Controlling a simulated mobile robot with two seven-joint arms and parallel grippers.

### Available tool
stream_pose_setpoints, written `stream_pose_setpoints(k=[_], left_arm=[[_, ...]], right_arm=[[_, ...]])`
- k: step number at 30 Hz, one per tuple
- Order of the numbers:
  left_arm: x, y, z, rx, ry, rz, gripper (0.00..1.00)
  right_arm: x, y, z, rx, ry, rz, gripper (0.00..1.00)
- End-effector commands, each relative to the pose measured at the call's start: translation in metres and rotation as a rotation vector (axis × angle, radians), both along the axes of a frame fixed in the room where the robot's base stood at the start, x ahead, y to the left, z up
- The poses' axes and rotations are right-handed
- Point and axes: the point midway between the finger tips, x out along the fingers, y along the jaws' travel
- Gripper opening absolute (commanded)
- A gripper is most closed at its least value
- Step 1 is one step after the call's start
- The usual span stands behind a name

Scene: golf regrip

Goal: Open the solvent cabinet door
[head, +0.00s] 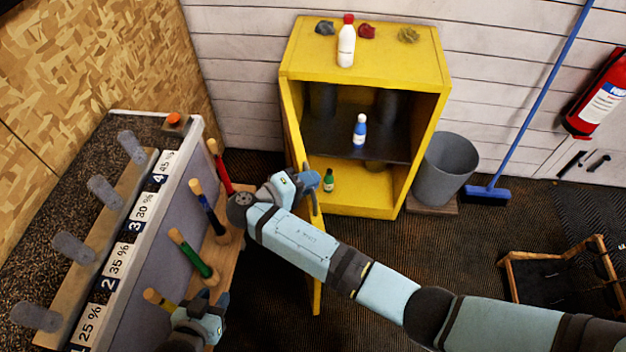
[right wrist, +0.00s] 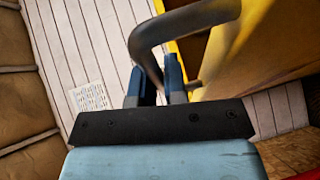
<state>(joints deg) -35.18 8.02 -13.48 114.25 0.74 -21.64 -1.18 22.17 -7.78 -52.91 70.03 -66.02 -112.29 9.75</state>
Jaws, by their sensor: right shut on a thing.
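The yellow solvent cabinet (head: 432,68) stands against the back wall with its front open. Its door (head: 317,285) is swung out toward me and shows nearly edge-on at the cabinet's left side. My right gripper (head: 308,181) is at the door, and its arm crosses in front of the lower cabinet. In the right wrist view its blue fingers (right wrist: 158,88) are shut on the dark bent door handle (right wrist: 182,22), beside the yellow door (right wrist: 262,45). My left gripper (head: 213,302) is low at the left, near the golf clubs; its jaw opening is unclear.
Inside the cabinet are a blue bottle (head: 360,130) and a green bottle (head: 328,180). A white bottle (head: 346,45) stands on top. A grey bin (head: 443,168) and blue broom (head: 487,194) are to the right. A rack of clubs (head: 205,205) stands left of the door.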

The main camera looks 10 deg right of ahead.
Motion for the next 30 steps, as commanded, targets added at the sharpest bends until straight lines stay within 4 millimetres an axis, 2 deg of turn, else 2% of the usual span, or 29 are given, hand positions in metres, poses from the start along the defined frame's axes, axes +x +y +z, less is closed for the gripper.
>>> stream_pose_setpoints(k=[9,10,13,23,26,30], left_arm=[[0.000,0.000,0.000,0.000,0.000,0.000,0.38],[0.000,0.000,0.000,0.001,0.000,0.001,0.38],[0.000,0.000,0.000,0.001,0.001,0.001,0.38],[0.000,0.000,0.002,0.001,0.001,0.001,0.38],[0.000,0.001,0.011,0.001,0.003,0.001,0.38],[-0.001,0.001,0.033,0.002,0.002,0.002,0.38]], right_arm=[[0.001,0.001,0.001,0.001,-0.002,0.001,0.00],[0.001,0.000,0.001,0.001,-0.002,0.002,0.15],[0.001,0.000,0.001,0.000,-0.001,0.001,0.37],[0.000,0.000,0.004,0.000,-0.001,0.000,0.37],[0.000,0.000,0.014,0.000,-0.001,0.000,0.37],[0.000,0.000,0.039,0.001,-0.002,0.000,0.37]])
